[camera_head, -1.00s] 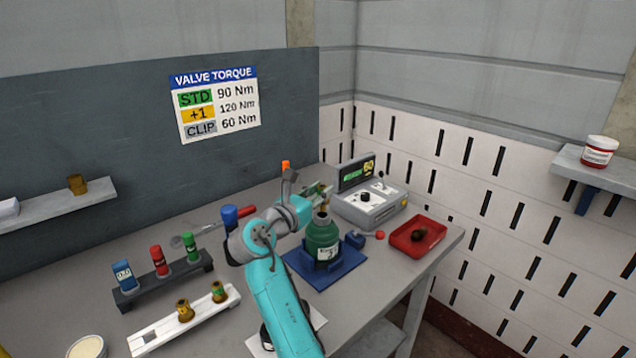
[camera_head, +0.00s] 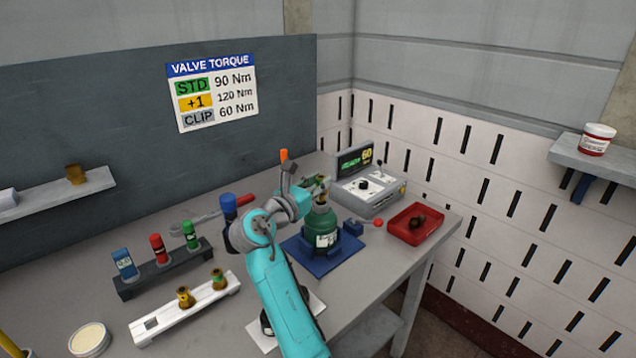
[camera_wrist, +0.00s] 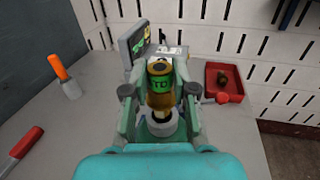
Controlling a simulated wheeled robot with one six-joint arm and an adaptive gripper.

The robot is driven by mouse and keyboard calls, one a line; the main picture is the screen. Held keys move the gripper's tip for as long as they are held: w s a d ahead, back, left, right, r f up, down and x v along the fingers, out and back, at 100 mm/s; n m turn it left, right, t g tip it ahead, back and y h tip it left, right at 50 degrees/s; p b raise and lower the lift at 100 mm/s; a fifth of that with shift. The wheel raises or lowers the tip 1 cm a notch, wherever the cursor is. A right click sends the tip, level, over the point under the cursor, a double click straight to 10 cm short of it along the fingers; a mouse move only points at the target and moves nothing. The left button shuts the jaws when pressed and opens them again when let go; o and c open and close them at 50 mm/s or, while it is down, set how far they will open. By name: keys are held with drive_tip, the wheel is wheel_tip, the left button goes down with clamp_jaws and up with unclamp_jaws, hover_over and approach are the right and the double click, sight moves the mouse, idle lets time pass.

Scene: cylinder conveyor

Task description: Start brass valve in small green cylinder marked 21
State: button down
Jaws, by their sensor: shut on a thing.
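The small green cylinder (camera_head: 320,226) stands upright in a blue holder (camera_head: 318,264) on the bench; its white label is too small to read for certain. My gripper (camera_head: 314,188) is at the cylinder's neck. In the wrist view my gripper (camera_wrist: 160,104) is shut on the brass valve (camera_wrist: 158,100), which has a green band with STD lettering. The valve is upright over the pale neck ring (camera_wrist: 160,127). Whether its thread is engaged in the neck cannot be told.
A torque box (camera_head: 368,190) with a lit display stands behind the cylinder. A red tray (camera_head: 398,228) holds a dark part at right. A white rack (camera_head: 205,298) with two brass valves and a dark rack (camera_head: 140,287) with coloured bottles stand at left.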

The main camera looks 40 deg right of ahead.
drive_tip(key=shift+f, duration=0.95)
drive_tip(key=c, duration=0.8)
unclamp_jaws()
drive_tip(key=shift+c, duration=0.2)
drive_tip(key=shift+r, duration=3.05)
drive_tip(key=shift+s, duration=0.1)
